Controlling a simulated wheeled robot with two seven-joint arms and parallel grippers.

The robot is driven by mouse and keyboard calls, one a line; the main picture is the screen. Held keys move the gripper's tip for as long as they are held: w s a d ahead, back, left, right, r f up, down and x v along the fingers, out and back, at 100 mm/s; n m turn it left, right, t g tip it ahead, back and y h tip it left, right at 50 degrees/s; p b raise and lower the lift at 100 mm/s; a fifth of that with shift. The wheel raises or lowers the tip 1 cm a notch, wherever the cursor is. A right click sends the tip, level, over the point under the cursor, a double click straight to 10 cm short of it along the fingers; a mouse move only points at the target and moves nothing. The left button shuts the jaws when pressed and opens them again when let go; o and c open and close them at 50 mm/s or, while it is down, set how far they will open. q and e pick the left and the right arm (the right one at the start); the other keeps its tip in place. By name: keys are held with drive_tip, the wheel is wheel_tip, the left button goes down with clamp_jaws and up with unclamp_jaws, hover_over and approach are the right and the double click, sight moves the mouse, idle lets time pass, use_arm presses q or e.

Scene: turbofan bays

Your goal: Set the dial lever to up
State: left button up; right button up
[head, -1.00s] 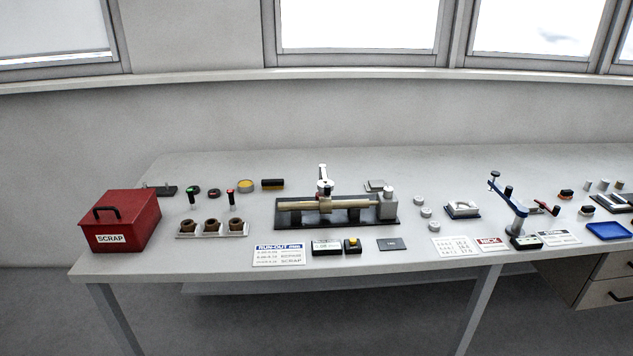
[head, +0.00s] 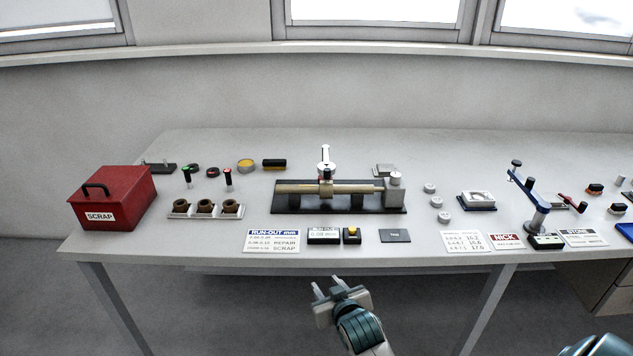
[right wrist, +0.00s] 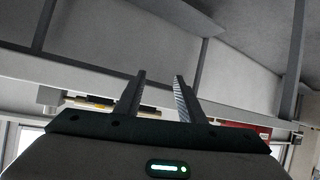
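A run-out rig (head: 292,207) stands mid-bench, with a tan shaft (head: 345,188) lying across its dark base. A small white dial unit (head: 326,168) stands upright behind and over the shaft. Its lever is too small to tell apart, so its position is unclear. My right gripper (head: 328,285) is in front of the bench's front edge, well short of the rig, its two fingers apart and empty. In the right wrist view the open fingers (right wrist: 160,95) have nothing between them. My left gripper is not in view.
A red scrap box (head: 118,198) is at the left end. Brown cups in a tray (head: 206,216) sit left of the rig. A run-out card (head: 272,240) and a box with a yellow button (head: 352,235) lie in front. A blue-armed stand (head: 535,205) is to the right.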

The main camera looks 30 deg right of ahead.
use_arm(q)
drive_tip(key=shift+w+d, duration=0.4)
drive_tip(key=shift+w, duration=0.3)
use_arm(e)
drive_tip(key=w+d+r+m+t+h, duration=0.1)
drive_tip(key=w+d+r, duration=0.1)
drive_tip(key=r, duration=0.4)
drive_tip(key=w+d+r+m+t+h, duration=0.1)
drive_tip(key=w+d+r+t, duration=0.1)
drive_tip(key=r, duration=0.5)
drive_tip(key=w+d+r+m+t+h, duration=0.1)
drive_tip(key=w+d+r, duration=0.2)
drive_tip(key=r, duration=0.3)
drive_tip(key=shift+w+d+r+t+h, duration=0.3)
drive_tip(key=shift+w+d+r+h, duration=0.1)
drive_tip(key=shift+w, duration=0.35)
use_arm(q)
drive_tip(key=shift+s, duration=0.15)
